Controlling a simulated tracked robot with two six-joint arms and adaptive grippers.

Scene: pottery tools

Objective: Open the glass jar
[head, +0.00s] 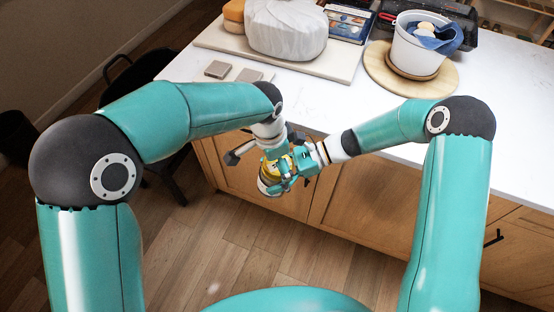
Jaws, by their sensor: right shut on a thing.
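The glass jar (268,184) hangs in the air in front of the counter's front edge. It is small here and partly covered by my grippers, with a yellow band near its top. My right gripper (285,170) comes in from the right and is shut on the jar near its upper part. My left gripper (265,149) is just above the jar, pointing down, with its dark fingers spread wide apart. Whether it touches the lid is hidden by the overlapping grippers.
The white counter (350,108) has wooden cabinet doors below. On it are a board (345,68) with a wrapped block (286,28), two small tiles (217,69), and a white bucket (416,55) on a round wooden board (450,82). A dark chair (125,82) stands left.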

